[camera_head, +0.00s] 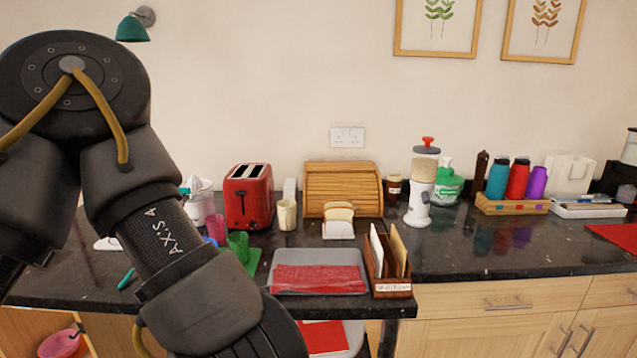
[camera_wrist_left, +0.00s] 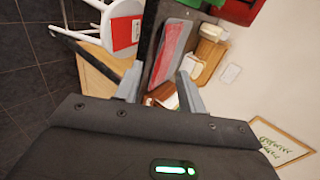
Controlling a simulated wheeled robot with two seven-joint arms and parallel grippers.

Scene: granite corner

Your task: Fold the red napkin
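A flat red cloth (camera_head: 318,279) lies in a shallow grey tray (camera_head: 318,257) at the counter's front edge; it also shows in the left wrist view (camera_wrist_left: 172,50). Another flat red piece (camera_head: 325,337) lies lower, on a white stool seat in front of the counter, and shows in the wrist view (camera_wrist_left: 124,32). I cannot tell which one is the napkin. My left gripper (camera_wrist_left: 160,90) is open and empty, its fingers apart, with tray and stool beyond them. In the head view my left arm hides its own gripper. My right gripper is not in view.
A wooden letter holder (camera_head: 391,290) stands right of the tray. A bread rack (camera_head: 339,228), a cream cup (camera_head: 286,214) and a red toaster (camera_head: 249,195) stand behind. A wooden bread box (camera_head: 343,186) is against the wall.

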